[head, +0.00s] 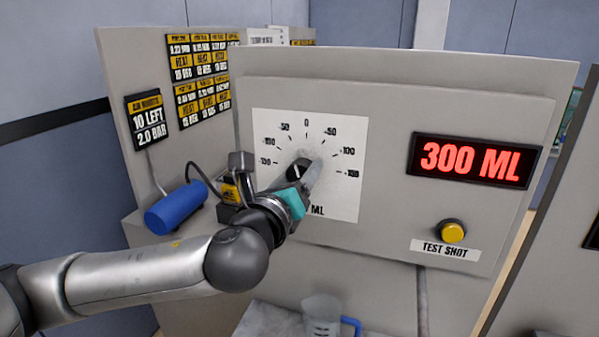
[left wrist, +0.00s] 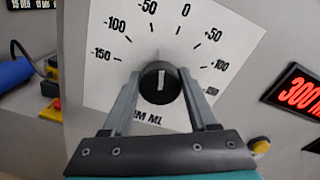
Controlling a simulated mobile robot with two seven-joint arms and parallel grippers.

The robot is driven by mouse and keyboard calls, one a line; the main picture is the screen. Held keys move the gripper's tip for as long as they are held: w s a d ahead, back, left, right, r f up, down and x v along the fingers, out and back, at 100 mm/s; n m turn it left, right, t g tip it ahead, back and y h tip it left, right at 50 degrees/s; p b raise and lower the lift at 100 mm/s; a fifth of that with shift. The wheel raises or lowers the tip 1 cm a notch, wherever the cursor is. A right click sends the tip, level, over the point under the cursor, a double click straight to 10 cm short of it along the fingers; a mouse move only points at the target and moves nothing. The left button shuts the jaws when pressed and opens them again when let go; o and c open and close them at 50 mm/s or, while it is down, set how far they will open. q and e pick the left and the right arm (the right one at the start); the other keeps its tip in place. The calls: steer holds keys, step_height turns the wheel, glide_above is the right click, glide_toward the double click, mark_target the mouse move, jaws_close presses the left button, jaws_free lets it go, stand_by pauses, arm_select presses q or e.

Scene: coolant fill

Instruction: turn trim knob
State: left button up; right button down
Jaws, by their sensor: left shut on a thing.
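The black trim knob (left wrist: 160,84) sits in the middle of a white dial plate (head: 345,140) marked from -150 to +150. In the left wrist view its white pointer line stands nearly upright, a little left of the 0 mark. My left gripper (left wrist: 160,98) is shut on the knob, with one finger on each side of it. In the head view the gripper (head: 303,175) hides most of the knob. A red display (head: 473,160) to the right reads 300 ML. My right gripper is not in view.
A yellow button (head: 452,231) labelled TEST SHOT is below the display. A blue cylinder (head: 176,208) with a black hose is left of the dial. A clear jug (head: 321,315) with a blue handle stands below the panel. Label cards hang at the back left.

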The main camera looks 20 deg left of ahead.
arm_select(q)
steer(key=n, duration=0.4)
steer(key=shift+f+n+p, duration=0.1)
steer(key=shift+n+p, duration=0.2)
steer(key=shift+p, duration=0.05)
steer(key=shift+n+p, duration=0.3)
steer(key=shift+n, duration=1.6)
steer(key=o, duration=1.4)
steer(key=shift+c, duration=0.2)
steer(key=shift+s, duration=0.15)
steer(key=s, duration=0.4)
steer(key=shift+s+a+f, duration=0.1)
steer(key=shift+s+a, duration=0.05)
steer(key=shift+s, duration=0.1)
steer(key=p, duration=1)
glide_toward(297, 177)
steer(key=shift+s, duration=2.45)
